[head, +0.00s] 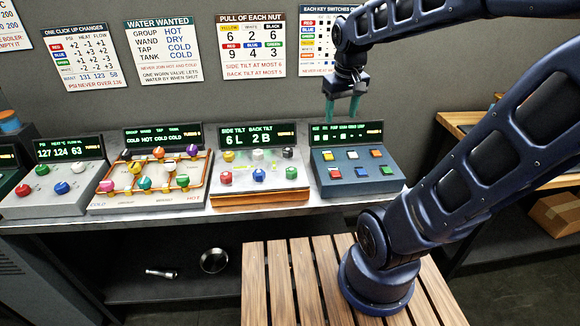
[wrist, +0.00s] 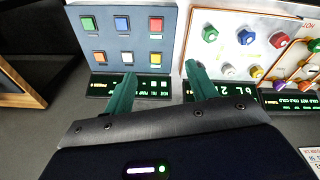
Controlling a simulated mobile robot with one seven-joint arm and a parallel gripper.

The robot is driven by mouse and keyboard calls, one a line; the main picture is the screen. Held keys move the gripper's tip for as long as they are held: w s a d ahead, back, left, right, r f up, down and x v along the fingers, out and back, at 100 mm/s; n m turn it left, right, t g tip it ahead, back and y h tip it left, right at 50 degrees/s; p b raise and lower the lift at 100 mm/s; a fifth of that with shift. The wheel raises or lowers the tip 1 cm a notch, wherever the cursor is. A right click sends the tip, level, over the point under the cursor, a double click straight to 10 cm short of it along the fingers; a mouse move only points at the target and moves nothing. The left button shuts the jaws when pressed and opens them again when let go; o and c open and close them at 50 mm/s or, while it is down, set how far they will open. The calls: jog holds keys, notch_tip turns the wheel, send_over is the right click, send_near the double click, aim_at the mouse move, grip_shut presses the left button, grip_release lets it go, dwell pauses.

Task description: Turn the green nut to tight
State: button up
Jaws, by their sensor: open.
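The green nut (head: 291,173) sits at the front right of the nut board (head: 232,196), the third station from the left, with a blue nut (head: 258,175) to its left and a black nut (head: 288,153) behind it. In the wrist view, which shows the bench turned around, the green nut (wrist: 210,34) is beyond the right fingertip. My gripper (head: 341,107) is open and empty, its teal fingers pointing down above the back of the switch panel, right of the nut board. The fingers also show in the wrist view (wrist: 160,73). The board's display (head: 257,136) reads 6 L and 2 B.
The switch panel (head: 355,172) with coloured square keys stands right of the nut board. A valve board (head: 150,183) and a knob box (head: 57,191) stand to the left. Upright displays line the back. A poster (head: 250,46) about nut pull hangs above.

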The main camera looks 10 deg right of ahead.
jog(key=w+a+f+n+g+h, duration=0.1)
jog(key=w+a+f+n+g, duration=0.25)
jog(key=a, duration=0.45)
jog(key=n+g+h, duration=0.1)
jog(key=n+h, duration=0.1)
jog(key=n, duration=0.1)
send_near(291, 170)
jog(key=shift+m, duration=0.25)
jog(key=x, duration=0.8)
jog(key=shift+d+f, duration=0.1)
jog(key=shift+f, duration=0.2)
jog(key=c, duration=1)
